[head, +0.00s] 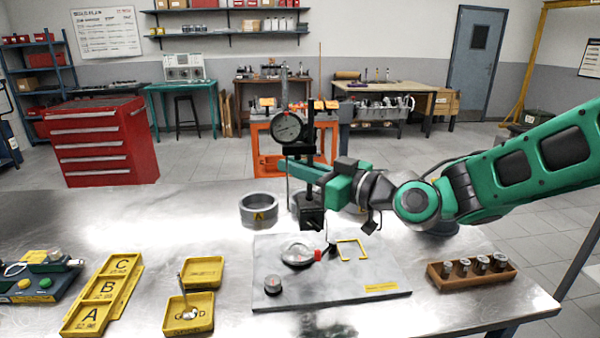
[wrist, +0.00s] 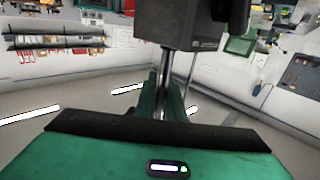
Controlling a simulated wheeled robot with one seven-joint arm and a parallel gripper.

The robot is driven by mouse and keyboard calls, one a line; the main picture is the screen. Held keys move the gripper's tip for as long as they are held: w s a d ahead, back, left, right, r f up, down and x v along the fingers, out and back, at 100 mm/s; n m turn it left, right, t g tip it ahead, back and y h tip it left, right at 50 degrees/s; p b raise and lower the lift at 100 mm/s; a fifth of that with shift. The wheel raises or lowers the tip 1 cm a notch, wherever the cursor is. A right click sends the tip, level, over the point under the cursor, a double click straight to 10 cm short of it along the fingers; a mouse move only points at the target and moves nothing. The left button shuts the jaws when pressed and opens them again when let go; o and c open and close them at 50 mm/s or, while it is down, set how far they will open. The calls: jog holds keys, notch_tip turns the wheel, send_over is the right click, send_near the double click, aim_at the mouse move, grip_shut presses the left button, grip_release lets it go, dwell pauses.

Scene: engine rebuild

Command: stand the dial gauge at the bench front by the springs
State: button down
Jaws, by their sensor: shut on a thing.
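My gripper (head: 300,168), green, comes in from the right and is shut on the stand's post below the dial. In the wrist view, the post (wrist: 167,68) runs between the green fingers (wrist: 168,98), under a black block (wrist: 190,22). I cannot clearly make out any springs; small metal cylinders (head: 480,265) stand in a wooden block.
The grey plate (head: 385,285) holds a round instrument (head: 297,254), a small puck (head: 273,285) and a yellow bracket (head: 352,249). A metal ring (head: 259,209) stands behind. Yellow trays (head: 203,271) and a lettered A-B-C tray (head: 104,290) lie left. Bare bench shows between plate and wooden block.

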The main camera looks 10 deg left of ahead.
jog(key=shift+r, duration=1.1)
